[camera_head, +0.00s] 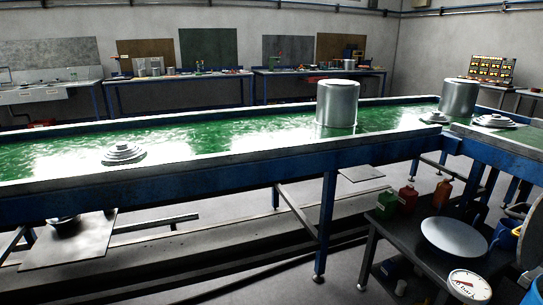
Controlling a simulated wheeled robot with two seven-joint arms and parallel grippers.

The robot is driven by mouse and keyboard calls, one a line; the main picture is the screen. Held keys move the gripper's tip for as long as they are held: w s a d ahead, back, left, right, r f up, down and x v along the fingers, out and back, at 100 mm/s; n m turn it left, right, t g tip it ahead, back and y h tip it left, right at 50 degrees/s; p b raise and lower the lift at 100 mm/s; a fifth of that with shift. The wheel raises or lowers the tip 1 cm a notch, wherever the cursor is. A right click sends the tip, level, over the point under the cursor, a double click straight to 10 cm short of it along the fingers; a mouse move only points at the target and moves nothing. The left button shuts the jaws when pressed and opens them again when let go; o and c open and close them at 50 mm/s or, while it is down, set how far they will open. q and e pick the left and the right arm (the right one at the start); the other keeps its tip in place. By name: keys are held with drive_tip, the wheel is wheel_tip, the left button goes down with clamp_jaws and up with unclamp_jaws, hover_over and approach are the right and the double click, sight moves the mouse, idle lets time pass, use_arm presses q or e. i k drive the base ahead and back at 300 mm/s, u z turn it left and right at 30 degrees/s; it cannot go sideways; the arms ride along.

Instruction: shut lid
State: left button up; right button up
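A metal pot (337,105) stands upright on the green belt, right of the middle. Its top looks flat and pale; I cannot tell whether that is a lid. A second metal pot (458,98) stands further right. A stepped, round metal lid (123,154) lies on the belt at the left, apart from the pots. Another lid-like metal piece (495,121) lies at the right, and a smaller one (436,118) sits at the foot of the second pot. Neither of my grippers is in view.
The long belt table has a raised blue-grey edge (240,158) in front. The belt between the left lid and the first pot is clear. A low dark table (410,236) at lower right holds bottles and a round plate (453,236). Workbenches line the back wall.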

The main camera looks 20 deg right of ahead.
sight(529, 255)
drive_tip(key=z, duration=0.95)
drive_tip(key=i, duration=1.1)
drive_tip(key=z, duration=1.65)
drive_tip(key=i, duration=0.4)
drive_tip(key=z, duration=1.55)
drive_tip(key=k, duration=1.35)
drive_tip(key=u, duration=1.15)
drive_tip(key=i, duration=0.5)
drive_tip(key=u, duration=0.05)
